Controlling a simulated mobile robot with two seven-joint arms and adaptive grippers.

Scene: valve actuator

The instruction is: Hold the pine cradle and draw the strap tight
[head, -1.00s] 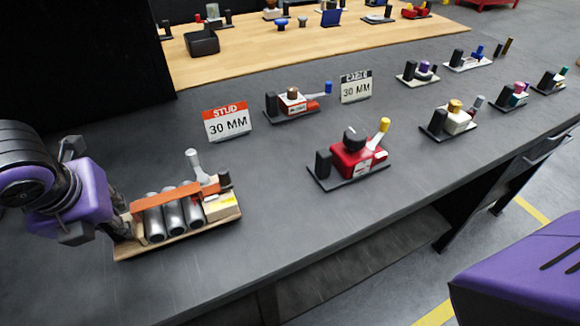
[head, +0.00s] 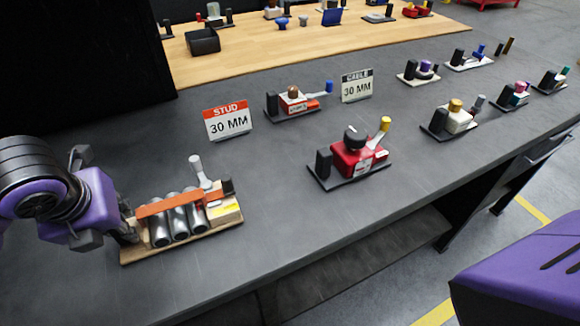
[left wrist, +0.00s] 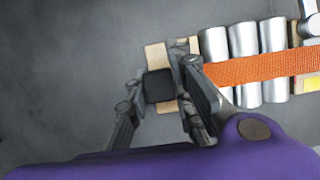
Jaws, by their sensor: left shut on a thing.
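The pine cradle (head: 150,254) lies on the dark bench at the left of the head view and also shows in the left wrist view (left wrist: 155,55). Several grey cylinders (head: 178,227) lie side by side on it. The orange strap (head: 168,203) runs across their tops; the left wrist view shows its weave (left wrist: 250,69). A grey lever (head: 197,166) stands up at the cradle's right end. My left gripper (head: 130,230) is shut on the black block (left wrist: 160,87) at the cradle's left end. My right gripper is not in view.
A red lever device (head: 358,158) stands to the cradle's right. Behind stand the STUD sign (head: 227,120), the CABLE sign (head: 356,86) and a white-and-red device (head: 292,103). Several more devices line the bench's right side. Bare bench lies in front of the cradle.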

